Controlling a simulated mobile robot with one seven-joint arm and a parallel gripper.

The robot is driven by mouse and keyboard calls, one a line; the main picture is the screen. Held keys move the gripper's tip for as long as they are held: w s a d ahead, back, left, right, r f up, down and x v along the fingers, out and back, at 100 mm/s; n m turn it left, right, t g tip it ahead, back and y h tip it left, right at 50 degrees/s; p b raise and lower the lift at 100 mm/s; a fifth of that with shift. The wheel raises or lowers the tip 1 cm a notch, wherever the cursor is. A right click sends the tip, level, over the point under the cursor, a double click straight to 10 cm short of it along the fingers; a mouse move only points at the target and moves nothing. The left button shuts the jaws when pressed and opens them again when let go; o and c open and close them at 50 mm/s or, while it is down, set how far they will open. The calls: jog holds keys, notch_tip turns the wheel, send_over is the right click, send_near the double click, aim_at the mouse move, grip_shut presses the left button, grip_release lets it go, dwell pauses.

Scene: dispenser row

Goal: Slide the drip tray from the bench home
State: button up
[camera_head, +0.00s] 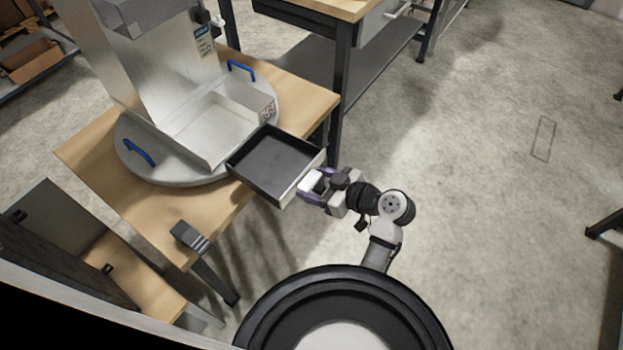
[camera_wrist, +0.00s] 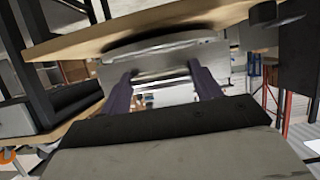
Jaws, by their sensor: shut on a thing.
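The drip tray (camera_head: 272,163) is a shallow box with a dark inside and light metal walls. In the head view it juts past the bench edge, its far end close to the open bay (camera_head: 214,128) of the steel dispenser (camera_head: 165,62). I cannot tell whether its end is inside the bay. My gripper (camera_head: 312,187) is shut on the tray's near right end. In the wrist view the two dark fingers (camera_wrist: 155,95) stand at either side of a shiny metal part; the contact itself is hard to make out.
The dispenser stands on a round metal turntable (camera_head: 150,172) with blue handles on the wooden bench (camera_head: 90,150). A small dark block (camera_head: 189,236) sits at the bench's front corner. Another workbench (camera_head: 320,8) is behind.

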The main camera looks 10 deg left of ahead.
jog(key=shift+w+a+p, duration=0.1)
jog(key=shift+w+a, duration=0.4)
jog(key=shift+a, duration=0.9)
jog(key=shift+w+a+p, duration=0.1)
jog(key=shift+w+a, duration=0.4)
jog(key=shift+a, duration=0.9)
jog(key=shift+w+a+p, duration=0.1)
jog(key=shift+w+a, duration=0.4)
jog(key=shift+a, duration=0.9)
jog(key=shift+w+a+f+b, duration=0.1)
jog(key=shift+w+a+b, duration=0.25)
jog(key=shift+a, duration=0.9)
jog(key=shift+w+a+f+b, duration=0.15)
jog(key=shift+w+a, duration=0.45)
jog(key=shift+a, duration=0.6)
jog(key=shift+w+a+f+b, duration=0.1)
jog(key=shift+w+a+b, duration=0.3)
jog(key=shift+a, duration=0.85)
jog(key=shift+f, duration=0.15)
jog(key=shift+a, duration=0.1)
